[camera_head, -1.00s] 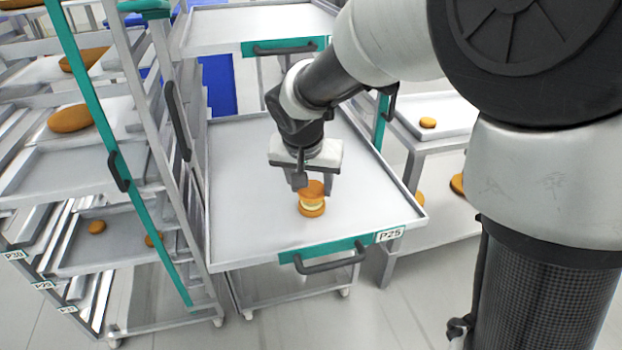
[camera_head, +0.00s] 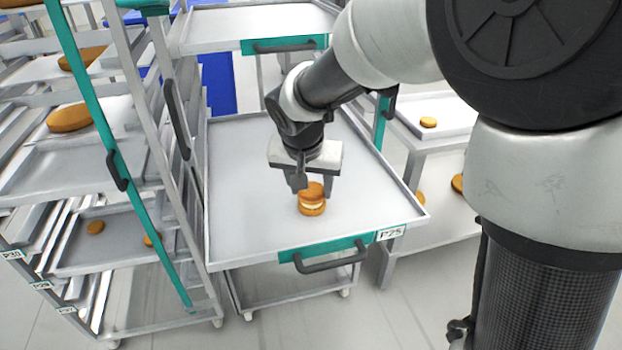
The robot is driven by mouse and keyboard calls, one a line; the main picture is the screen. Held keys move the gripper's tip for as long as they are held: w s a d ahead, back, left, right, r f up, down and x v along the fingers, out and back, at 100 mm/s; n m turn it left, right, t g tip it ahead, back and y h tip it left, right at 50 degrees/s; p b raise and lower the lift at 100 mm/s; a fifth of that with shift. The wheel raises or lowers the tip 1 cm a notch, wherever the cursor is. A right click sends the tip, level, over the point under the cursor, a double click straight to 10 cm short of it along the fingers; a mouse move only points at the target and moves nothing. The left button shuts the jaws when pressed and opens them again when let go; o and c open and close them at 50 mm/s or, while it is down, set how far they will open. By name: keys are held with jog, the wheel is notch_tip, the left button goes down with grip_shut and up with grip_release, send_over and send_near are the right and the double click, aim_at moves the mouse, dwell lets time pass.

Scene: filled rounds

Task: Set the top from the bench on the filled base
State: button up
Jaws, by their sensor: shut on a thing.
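The filled base (camera_head: 311,210) is a brown round with a pale cream layer on it, on the tray labelled P25 (camera_head: 250,217). The top (camera_head: 312,191), a plain brown round, is directly above the cream, roughly in line with the base. I cannot tell whether it touches the cream all the way round. My gripper (camera_head: 309,184) points down over the stack and is shut on the top; its fingers hide part of the top's upper side.
A rack (camera_head: 70,180) with brown rounds on its trays stands at the left. A bench (camera_head: 445,135) at the right holds a small round (camera_head: 428,122) on a tray. An upper tray (camera_head: 255,25) is behind. The P25 tray is clear around the stack.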

jog(key=shift+f, duration=0.35)
jog(key=o, duration=1.3)
jog(key=shift+r, duration=0.2)
jog(key=shift+r+p, duration=2)
jog(key=shift+r, duration=1.4)
